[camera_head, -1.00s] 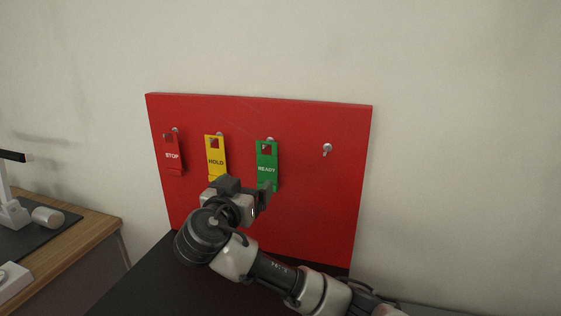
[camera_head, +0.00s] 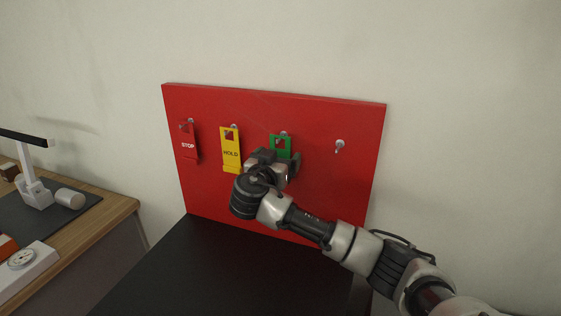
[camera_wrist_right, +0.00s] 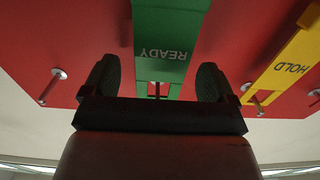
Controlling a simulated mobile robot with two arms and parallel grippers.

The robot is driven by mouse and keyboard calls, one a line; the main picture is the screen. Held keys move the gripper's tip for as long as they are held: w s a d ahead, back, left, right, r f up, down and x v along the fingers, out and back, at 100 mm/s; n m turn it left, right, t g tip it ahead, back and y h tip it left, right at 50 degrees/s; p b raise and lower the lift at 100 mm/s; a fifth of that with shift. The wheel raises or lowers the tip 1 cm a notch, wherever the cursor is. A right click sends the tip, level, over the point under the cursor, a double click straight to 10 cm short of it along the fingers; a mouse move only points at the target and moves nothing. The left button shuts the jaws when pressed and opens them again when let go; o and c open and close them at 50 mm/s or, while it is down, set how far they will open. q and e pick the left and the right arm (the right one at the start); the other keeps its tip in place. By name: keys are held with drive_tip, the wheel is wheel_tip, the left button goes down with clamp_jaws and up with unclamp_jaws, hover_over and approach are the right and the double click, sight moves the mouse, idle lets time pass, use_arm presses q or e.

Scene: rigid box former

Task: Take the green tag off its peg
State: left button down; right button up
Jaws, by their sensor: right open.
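The green READY tag (camera_head: 281,141) hangs on its peg (camera_head: 284,133) on the red board. In the head view its lower part is hidden behind my right gripper (camera_head: 274,161). In the right wrist view the green tag (camera_wrist_right: 165,25) appears upside down, with its square hole toward the bottom. There the open fingers of my right gripper (camera_wrist_right: 156,82) stand one on each side of the tag, with red board showing between each finger and the tag. I cannot tell whether any finger touches it. My left gripper is not in view.
The yellow HOLD tag (camera_head: 231,160) hangs just left of the green one, and the red STOP tag (camera_head: 188,147) hangs farther left. An empty peg (camera_head: 339,145) is at right on the red board (camera_head: 340,190). A black surface (camera_head: 200,270) lies below. A wooden desk (camera_head: 110,215) is at left.

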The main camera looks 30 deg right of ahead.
drive_tip(key=shift+w, duration=0.1)
drive_tip(key=c, duration=1)
drive_tip(key=shift+r+b, duration=0.6)
drive_tip(key=shift+b, duration=0.3)
drive_tip(key=b+v, duration=0.6)
drive_tip(key=v, duration=1.2)
drive_tip(key=shift+a, duration=0.1)
